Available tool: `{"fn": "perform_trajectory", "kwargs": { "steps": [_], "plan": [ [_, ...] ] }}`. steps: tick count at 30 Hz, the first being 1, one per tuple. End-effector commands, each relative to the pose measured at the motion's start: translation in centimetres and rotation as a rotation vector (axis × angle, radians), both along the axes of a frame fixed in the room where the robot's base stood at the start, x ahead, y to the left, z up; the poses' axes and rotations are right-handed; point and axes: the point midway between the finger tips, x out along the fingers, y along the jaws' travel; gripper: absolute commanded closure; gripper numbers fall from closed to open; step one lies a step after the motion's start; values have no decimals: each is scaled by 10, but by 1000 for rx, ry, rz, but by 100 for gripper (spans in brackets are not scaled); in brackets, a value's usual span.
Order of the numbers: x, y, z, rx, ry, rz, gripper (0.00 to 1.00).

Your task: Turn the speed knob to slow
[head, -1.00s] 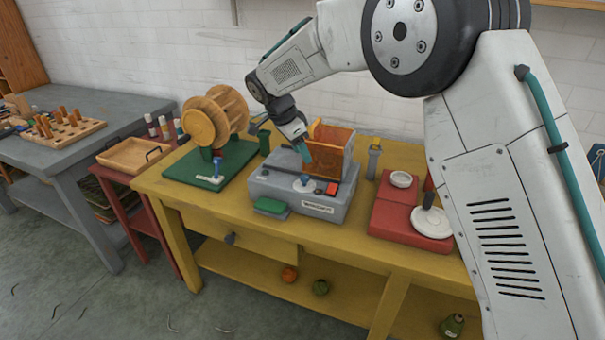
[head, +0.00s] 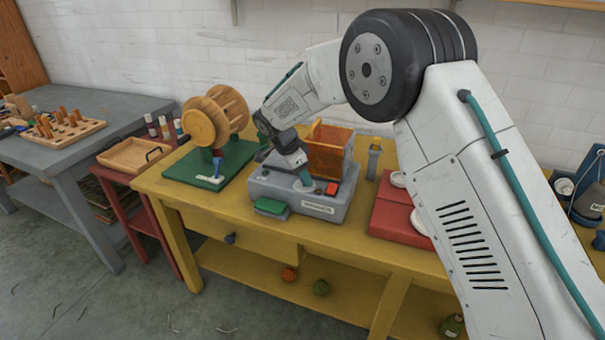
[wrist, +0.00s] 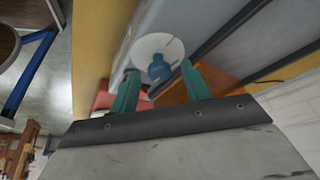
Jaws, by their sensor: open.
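The speed knob (wrist: 158,68) is a small blue knob on a round white dial (wrist: 150,46) in the wrist view. The dial (head: 300,187) is partly covered by my fingers in the head view, and the knob is hidden there. It sits on top of the grey machine (head: 266,188) on the yellow table. My gripper (head: 306,179) points down at the dial. In the wrist view my gripper (wrist: 161,88) has its two teal fingers apart, one on each side of the blue knob. I cannot tell whether either finger touches it. The dial's markings are unreadable.
An orange box (head: 327,155) stands at the machine's back, close behind my gripper. A red button (head: 332,188) lies right of the dial and a green pad (head: 271,207) at the front left. A wooden reel (head: 207,122) on a green base stands left; a red block (head: 398,222) lies right.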

Motion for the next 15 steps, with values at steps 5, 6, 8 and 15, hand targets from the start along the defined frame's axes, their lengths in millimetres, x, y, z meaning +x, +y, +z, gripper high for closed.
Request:
{"fn": "perform_trajectory", "kwargs": {
  "steps": [5, 6, 8, 15],
  "plan": [
    [0, 0, 0, 0, 0, 0, 84],
    [0, 0, 0, 0, 0, 0, 95],
    [0, 0, 0, 0, 0, 0, 97],
    [0, 0, 1, 0, -1, 17, 97]
  ]
}}
